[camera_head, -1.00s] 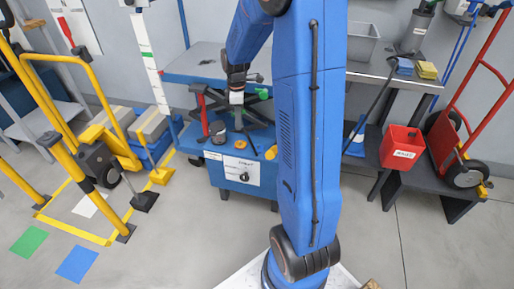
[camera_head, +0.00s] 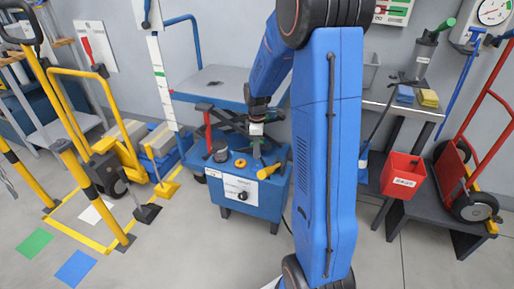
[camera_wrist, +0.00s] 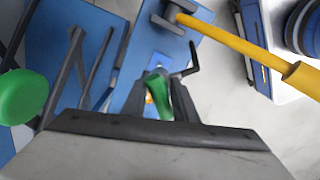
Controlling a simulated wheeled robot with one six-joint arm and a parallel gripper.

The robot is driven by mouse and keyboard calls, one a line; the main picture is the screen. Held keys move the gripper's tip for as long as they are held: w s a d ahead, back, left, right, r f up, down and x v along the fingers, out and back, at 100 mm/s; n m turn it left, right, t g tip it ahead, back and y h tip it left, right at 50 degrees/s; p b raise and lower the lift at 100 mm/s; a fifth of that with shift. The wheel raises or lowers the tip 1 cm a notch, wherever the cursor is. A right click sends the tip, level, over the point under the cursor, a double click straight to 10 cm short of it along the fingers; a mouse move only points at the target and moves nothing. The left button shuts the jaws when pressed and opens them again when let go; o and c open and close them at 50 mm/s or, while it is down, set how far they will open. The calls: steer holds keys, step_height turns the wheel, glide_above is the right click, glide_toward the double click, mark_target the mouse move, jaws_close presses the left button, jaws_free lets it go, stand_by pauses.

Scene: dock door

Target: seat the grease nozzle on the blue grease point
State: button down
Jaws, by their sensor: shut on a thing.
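My gripper (camera_head: 257,146) is over the top of the blue cart (camera_head: 267,200), pointing down. In the wrist view my gripper (camera_wrist: 165,98) is shut on a green piece (camera_wrist: 158,93). Its lower end is hidden, so I cannot tell its full shape or whether it touches anything. Just beyond the fingers a small bright blue patch (camera_wrist: 161,61) shows on the cart top; it may be the blue grease point, but it is partly covered. A dark bent lever (camera_wrist: 190,62) is close to the right finger.
A yellow handle (camera_wrist: 240,42) sticks out on the right of the cart top. A green knob (camera_wrist: 20,97) is at the wrist view's left. A red bin (camera_head: 403,172) and a red hand truck (camera_head: 470,165) stand right. Yellow rails (camera_head: 75,150) stand left. Floor before the cart is clear.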

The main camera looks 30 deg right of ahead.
steer(key=shift+d+f, duration=0.1)
steer(key=shift+f, duration=2.8)
steer(key=shift+f, duration=0.6)
steer(key=c, duration=1.7)
jaws_free()
steer(key=shift+r, duration=0.15)
steer(key=shift+r, duration=5.35)
